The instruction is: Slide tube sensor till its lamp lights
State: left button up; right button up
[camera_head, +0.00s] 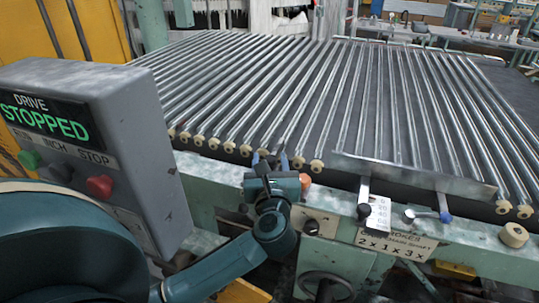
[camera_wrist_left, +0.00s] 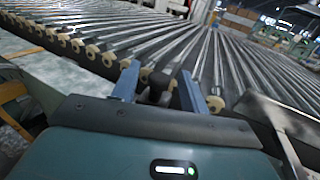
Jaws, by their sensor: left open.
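My left gripper (camera_head: 270,160) is open at the near edge of the bed of glass tubes (camera_head: 330,90). In the left wrist view its two blue fingers (camera_wrist_left: 159,74) stand apart, with a dark knob-like piece (camera_wrist_left: 156,92) between them. This piece may be the tube sensor; I cannot tell whether the fingers touch it. An orange-red piece (camera_head: 305,181) shows just right of the gripper in the head view. I cannot make out a lit sensor lamp. My right gripper is not in view.
A grey control box (camera_head: 150,150) reading "DRIVE STOPPED" stands at the left. A metal plate (camera_head: 415,176) crosses the tube ends at the right. Near it are a white scale tag (camera_head: 379,213), a blue-tipped lever (camera_head: 430,214) and a "2x1x3" label (camera_head: 396,243).

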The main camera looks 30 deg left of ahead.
pick_arm(q)
jog(key=shift+x, duration=0.8)
jog(key=shift+c, duration=0.5)
grip_shut()
